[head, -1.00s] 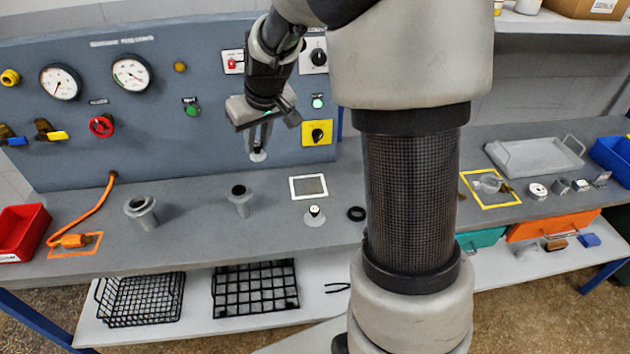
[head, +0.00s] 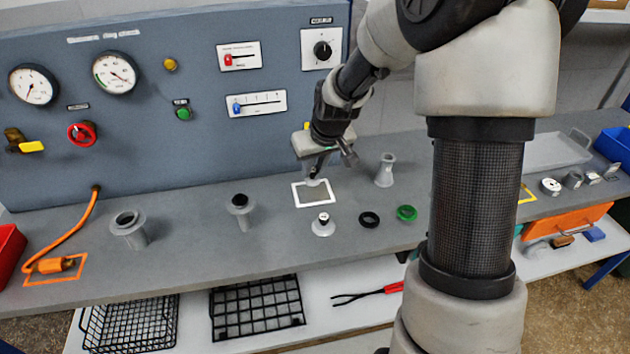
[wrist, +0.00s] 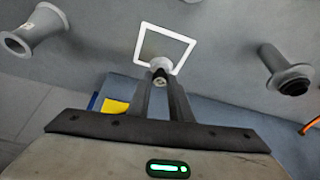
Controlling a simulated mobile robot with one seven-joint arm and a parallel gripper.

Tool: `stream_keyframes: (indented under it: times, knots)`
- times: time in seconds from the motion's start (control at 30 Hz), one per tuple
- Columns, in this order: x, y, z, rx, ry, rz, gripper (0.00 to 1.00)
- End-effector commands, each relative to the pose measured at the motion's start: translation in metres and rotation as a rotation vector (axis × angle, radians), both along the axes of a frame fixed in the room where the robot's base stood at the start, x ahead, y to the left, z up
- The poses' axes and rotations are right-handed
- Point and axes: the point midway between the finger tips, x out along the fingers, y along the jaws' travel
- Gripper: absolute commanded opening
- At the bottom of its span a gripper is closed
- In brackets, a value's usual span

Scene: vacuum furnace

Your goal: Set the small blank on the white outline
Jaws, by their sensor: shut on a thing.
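The white outline (head: 299,200) is a square frame on the grey bench, below the control panel; it also shows in the wrist view (wrist: 184,58). My gripper (head: 318,174) points down at the outline's back edge. It is shut on the small blank (head: 313,183), a pale grey disc with a short stub. In the wrist view the blank (wrist: 161,63) sits between my fingertips (wrist: 160,82) and overlaps one edge of the outline. I cannot tell whether it touches the bench. The fingers hide part of it.
A similar pale piece with a knob (head: 323,226) stands just in front of the outline. A black ring (head: 369,220) and a green ring (head: 407,213) lie to its right. A flanged tube (head: 385,170) stands right of the outline, and a black-topped port (head: 240,205) to its left.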

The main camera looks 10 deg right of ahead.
Motion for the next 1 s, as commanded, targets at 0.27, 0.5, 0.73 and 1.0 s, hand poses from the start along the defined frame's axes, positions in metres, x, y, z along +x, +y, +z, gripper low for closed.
stream_keyframes:
  times: [0.27,0.5,0.73,1.0]
  knots:
    - [-0.001,0.0,-0.035,0.0,0.003,0.0,0.0]
    - [0.0,0.0,-0.038,0.0,-0.001,0.0,0.0]
    - [0.0,0.0,-0.041,0.0,0.0,0.0,0.27]
    - [0.0,0.0,-0.041,0.0,0.0,0.0,0.38]
